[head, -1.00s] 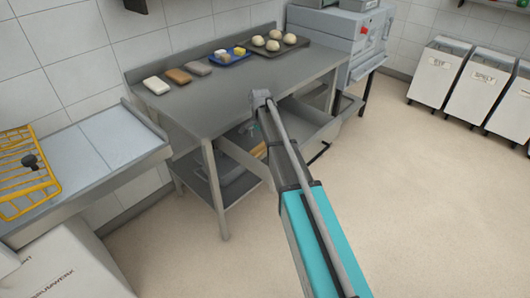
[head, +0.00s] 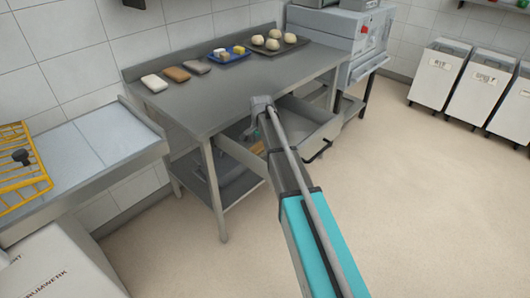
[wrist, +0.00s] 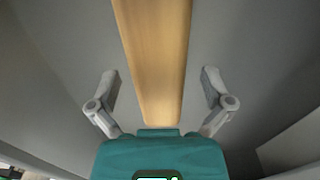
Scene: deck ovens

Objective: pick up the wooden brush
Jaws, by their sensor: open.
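The wooden brush shows in the wrist view as a long pale-wood piece (wrist: 155,55) running from the top edge down to my gripper's teal body. In the head view a bit of it (head: 257,148) shows in the open drawer (head: 318,129) under the steel table, mostly behind my arm. My gripper (wrist: 160,76) is open, one grey finger on each side of the wood, with a gap on both sides. The brush's far end is out of the wrist view, and I cannot tell whether bristles show.
The steel table (head: 225,98) above the drawer holds several blocks, a blue tray (head: 232,60) and a dark tray (head: 262,52) of dough balls. A yellow rack (head: 22,165) lies on the left counter. White bins (head: 440,75) stand right. The floor on the right is clear.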

